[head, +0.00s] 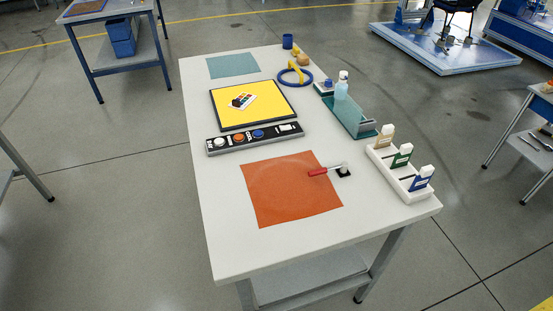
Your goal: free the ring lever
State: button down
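A blue ring (308,83) lies at the far end of the white table. A yellow curved piece (294,68) stands up at its left part and seems to lie over or against it; I cannot tell whether the two are joined. A small tan block (303,59) sits just behind the ring, very near or touching it. A lever with a red handle (317,172) and a pale end rests over the right part of an orange mat (285,200), its far end by a small black base. I cannot tell which is the ring lever. My gripper is not in view.
The table (215,225) also bears a yellow panel (270,108), a button box (255,138), a teal mat (232,66), a dark blue cup (287,41), a teal tray (350,122) with a bottle (341,90), and a white card rack (395,172). The front strip is clear.

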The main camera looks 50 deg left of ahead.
aim_at(327, 170)
jog(key=i+u, duration=0.15)
jog(key=u, duration=0.3)
jog(key=i+l+u, duration=0.1)
jog(key=u, duration=0.35)
jog(key=i+l+u, duration=0.1)
jog(key=u, duration=0.4)
jog(key=i+u, duration=0.2)
jog(key=u, duration=0.2)
jog(key=i+u, duration=0.15)
jog(key=u, duration=0.25)
jog(key=i+l+u, duration=0.15)
jog(key=u, duration=0.25)
jog(key=i+l+u, duration=0.15)
jog(key=u, duration=0.25)
